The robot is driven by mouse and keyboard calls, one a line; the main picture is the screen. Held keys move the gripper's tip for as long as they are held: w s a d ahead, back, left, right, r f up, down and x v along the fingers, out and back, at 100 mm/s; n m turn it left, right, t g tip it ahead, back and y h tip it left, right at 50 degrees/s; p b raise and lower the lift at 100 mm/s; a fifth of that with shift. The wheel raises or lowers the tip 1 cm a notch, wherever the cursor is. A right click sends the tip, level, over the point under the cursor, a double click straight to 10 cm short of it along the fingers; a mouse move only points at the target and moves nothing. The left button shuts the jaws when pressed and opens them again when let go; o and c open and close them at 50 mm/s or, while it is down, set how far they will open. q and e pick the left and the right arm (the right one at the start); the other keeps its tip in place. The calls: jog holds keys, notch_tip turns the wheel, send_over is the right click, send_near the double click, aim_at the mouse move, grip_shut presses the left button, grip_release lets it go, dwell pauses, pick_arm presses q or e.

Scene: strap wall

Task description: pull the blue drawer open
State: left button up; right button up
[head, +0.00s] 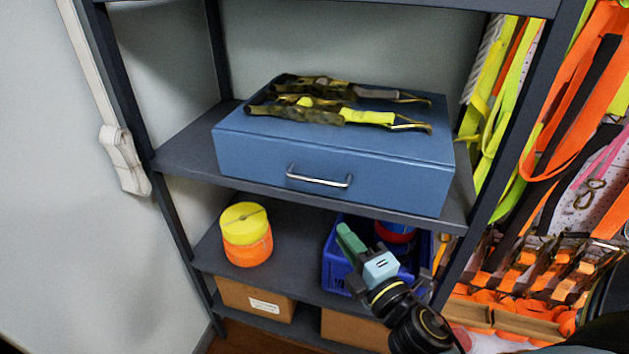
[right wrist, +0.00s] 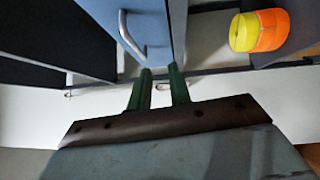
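The blue drawer (head: 330,165) is a box on the middle shelf, its front closed flush. A silver bar handle (head: 320,181) crosses its front; the handle (right wrist: 130,38) also shows at the top of the right wrist view. My right gripper (head: 346,238) is below and slightly right of the handle, in front of the lower shelf. In the right wrist view its two green fingers (right wrist: 160,72) stand apart with nothing between them. They point toward the drawer and do not touch the handle. My left gripper is in neither view.
Camouflage and yellow straps (head: 350,114) lie on the drawer's top. A yellow-orange roll (head: 246,236) and a blue crate (head: 333,268) stand on the lower shelf, the crate partly behind my right gripper. Bright straps (head: 570,130) hang at right. A dark shelf post (head: 515,120) stands right of the drawer.

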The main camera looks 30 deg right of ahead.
aim_at(315, 178)
jog(key=shift+n+t, duration=0.4)
jog(key=shift+t, duration=0.1)
jog(key=w+r+p, duration=0.1)
jog(key=w, duration=0.3)
jog(key=w+r+p, duration=0.1)
jog(key=w+r, duration=0.1)
jog(key=w, duration=0.2)
jog(key=w+d+r+p, duration=0.1)
jog(key=w+r+p, duration=0.1)
jog(key=w, duration=0.2)
jog(key=shift+w+r, duration=0.2)
jog(key=shift+w, duration=0.15)
grip_shut()
